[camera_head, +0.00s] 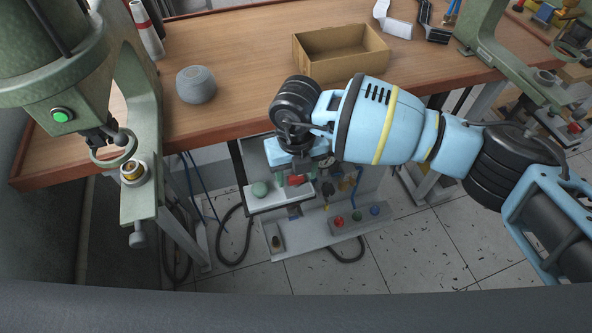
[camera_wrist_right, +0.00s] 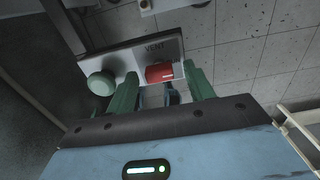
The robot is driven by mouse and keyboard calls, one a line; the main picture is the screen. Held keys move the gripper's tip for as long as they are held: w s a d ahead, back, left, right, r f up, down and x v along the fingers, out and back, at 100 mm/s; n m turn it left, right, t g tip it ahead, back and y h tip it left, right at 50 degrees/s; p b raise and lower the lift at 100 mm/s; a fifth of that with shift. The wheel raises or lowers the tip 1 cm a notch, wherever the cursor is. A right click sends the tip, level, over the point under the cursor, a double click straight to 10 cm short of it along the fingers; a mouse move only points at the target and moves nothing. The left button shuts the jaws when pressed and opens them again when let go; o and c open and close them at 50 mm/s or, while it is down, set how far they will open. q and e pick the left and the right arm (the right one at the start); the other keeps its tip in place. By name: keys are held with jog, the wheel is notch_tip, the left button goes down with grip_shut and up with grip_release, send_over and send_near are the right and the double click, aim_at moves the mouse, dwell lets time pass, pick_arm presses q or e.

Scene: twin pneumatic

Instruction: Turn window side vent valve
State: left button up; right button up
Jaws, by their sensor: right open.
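A red valve handle (camera_wrist_right: 160,72) sits on a pale plate marked VENT (camera_wrist_right: 118,58) in the right wrist view, beside a green round knob (camera_wrist_right: 101,83). In the head view the red handle (camera_head: 296,180) and green knob (camera_head: 260,188) show under the table's front edge. My right gripper (camera_wrist_right: 161,76) is open, its green fingers on either side of the red handle; I cannot tell whether they touch it. In the head view the right gripper (camera_head: 295,172) points down at the plate, partly hidden by its wrist. My left gripper is not in view.
The wooden table (camera_head: 235,50) holds an open cardboard box (camera_head: 340,70) and a grey round object (camera_head: 195,85). A green press (camera_head: 140,170) stands at left, another (camera_head: 485,45) at right. Below are hoses (camera_head: 235,240) and a panel with coloured buttons (camera_head: 355,222).

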jog(key=c, duration=1)
